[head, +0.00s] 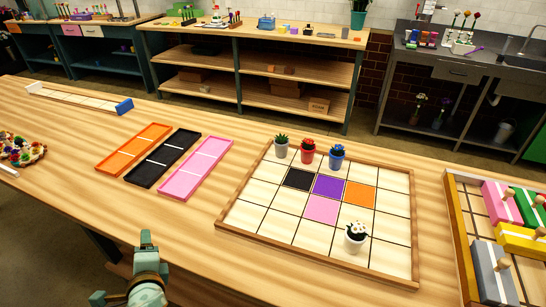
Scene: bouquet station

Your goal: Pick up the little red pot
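The little red pot (308,157) stands upright on the wooden grid board, in its back row. It holds a plant with red flowers. A grey pot (281,152) with a green plant stands just left of it, and a blue pot (337,161) with blue flowers just right of it. A teal and bronze part of my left arm shows at the bottom left, over the table's front edge and well apart from the red pot. Its gripper (123,270) is partly cut off, and I cannot make out its opening. My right gripper is out of view.
A white pot (355,237) stands at the front right of the grid board (285,241). Orange (115,160), black (142,172) and pink (177,187) trays lie to its left. A wooden crate (462,240) with coloured blocks stands at right.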

